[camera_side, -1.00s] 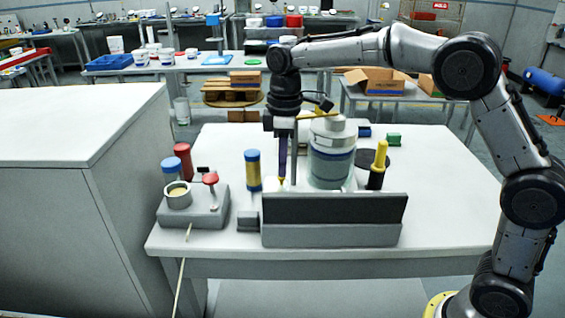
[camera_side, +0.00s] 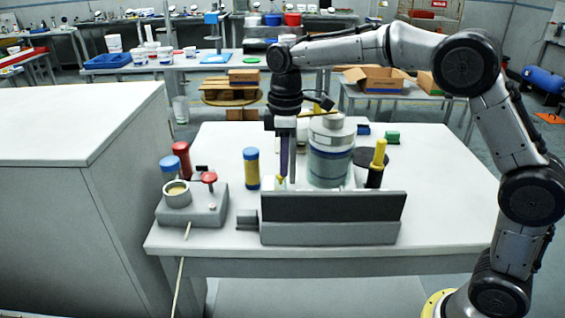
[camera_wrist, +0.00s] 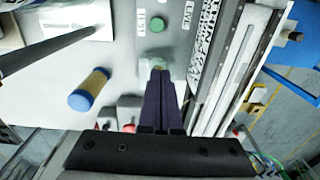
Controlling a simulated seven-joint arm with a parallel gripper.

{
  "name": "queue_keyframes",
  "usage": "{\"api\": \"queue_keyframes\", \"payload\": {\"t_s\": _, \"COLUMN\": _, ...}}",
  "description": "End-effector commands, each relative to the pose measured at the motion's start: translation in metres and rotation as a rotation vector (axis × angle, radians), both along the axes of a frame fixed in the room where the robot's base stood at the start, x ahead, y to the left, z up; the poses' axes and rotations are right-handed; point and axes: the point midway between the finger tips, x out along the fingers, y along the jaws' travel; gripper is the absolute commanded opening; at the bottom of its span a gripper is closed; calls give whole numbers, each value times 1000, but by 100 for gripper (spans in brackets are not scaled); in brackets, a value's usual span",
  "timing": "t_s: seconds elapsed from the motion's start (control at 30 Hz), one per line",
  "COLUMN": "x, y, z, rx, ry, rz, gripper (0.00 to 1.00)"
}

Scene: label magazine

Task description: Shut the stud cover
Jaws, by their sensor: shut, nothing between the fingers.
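My gripper (camera_side: 285,180) points straight down behind a low grey block with an upright dark panel (camera_side: 332,207). In the wrist view its dark purple fingers (camera_wrist: 160,72) are together with nothing held. Their tips are over a small pale rounded piece (camera_wrist: 158,63) on a grey surface; whether they touch it I cannot tell. A small yellow piece (camera_side: 281,180) shows beside the fingertips in the side view. I cannot clearly tell which part is the stud cover; the panel and fingers hide much of that area.
A large jar (camera_side: 331,165) stands close to the right of my gripper. A blue-capped yellow bottle (camera_side: 251,168) stands to the left. A grey fixture (camera_side: 205,208) with a cup and a red knob is at the table's left. A green button (camera_wrist: 155,25) lies beyond my fingertips.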

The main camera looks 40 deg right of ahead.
Motion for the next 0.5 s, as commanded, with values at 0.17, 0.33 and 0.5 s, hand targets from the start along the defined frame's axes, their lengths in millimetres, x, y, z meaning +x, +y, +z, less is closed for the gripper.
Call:
{"api": "queue_keyframes", "payload": {"t_s": 0.17, "x": 1, "y": 0, "z": 9, "rx": 1, "ry": -7, "rz": 0, "gripper": 0}}
{"api": "queue_keyframes", "payload": {"t_s": 0.33, "x": -1, "y": -3, "z": 34, "rx": 0, "ry": -3, "rz": -1, "gripper": 0}}
{"api": "queue_keyframes", "payload": {"t_s": 0.5, "x": -3, "y": -6, "z": 72, "rx": 0, "ry": -3, "rz": -1, "gripper": 0}}
